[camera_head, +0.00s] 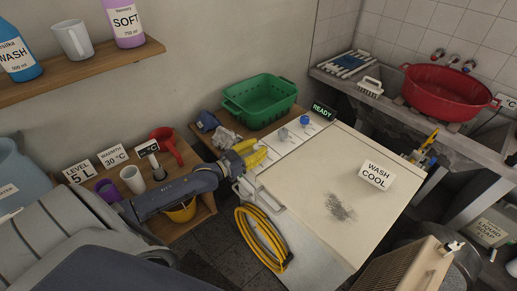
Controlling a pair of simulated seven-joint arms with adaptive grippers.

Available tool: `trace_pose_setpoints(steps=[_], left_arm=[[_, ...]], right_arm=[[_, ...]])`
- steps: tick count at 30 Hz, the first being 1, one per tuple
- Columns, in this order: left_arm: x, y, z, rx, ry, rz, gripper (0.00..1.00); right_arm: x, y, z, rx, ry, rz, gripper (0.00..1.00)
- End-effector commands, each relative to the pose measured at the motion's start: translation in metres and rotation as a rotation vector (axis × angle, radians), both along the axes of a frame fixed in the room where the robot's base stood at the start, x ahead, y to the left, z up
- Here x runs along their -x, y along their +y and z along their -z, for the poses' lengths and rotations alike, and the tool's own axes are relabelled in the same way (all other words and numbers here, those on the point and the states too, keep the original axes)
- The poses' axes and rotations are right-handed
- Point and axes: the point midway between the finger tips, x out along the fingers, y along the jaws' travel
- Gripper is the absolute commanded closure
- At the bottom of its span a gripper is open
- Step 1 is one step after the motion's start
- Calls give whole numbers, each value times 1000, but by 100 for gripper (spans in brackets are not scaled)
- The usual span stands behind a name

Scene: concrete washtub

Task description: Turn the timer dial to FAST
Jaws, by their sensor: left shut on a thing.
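The white washing machine (330,190) has a control strip along its back left edge. A grey dial (283,133) and a blue knob (304,120) stand on that strip, and a green READY display (323,110) is at its far end. My left gripper (260,157), with yellow fingers, is at the near end of the strip. It is shut on what seems to be a dial there; its fingers hide that dial and its setting. I cannot read the word FAST anywhere. I do not see my right gripper.
A WASH COOL card (376,175) is on the lid. A yellow hose (262,238) hangs in front. A green basket (260,101) stands behind. Cups, a red jug (166,145) and signs are on the left shelf. A red tub (438,92) sits at the concrete sink.

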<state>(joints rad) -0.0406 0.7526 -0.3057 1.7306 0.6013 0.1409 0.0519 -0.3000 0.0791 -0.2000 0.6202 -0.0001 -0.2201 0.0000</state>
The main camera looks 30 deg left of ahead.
Motion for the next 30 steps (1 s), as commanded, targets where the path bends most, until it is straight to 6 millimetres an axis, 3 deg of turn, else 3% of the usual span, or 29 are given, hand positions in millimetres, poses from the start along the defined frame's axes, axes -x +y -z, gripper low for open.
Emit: trace_pose_setpoints(steps=[30], left_arm=[[-3,0,-7,4,-13,413,100]], right_arm=[[0,-1,0,1,1,0,56]])
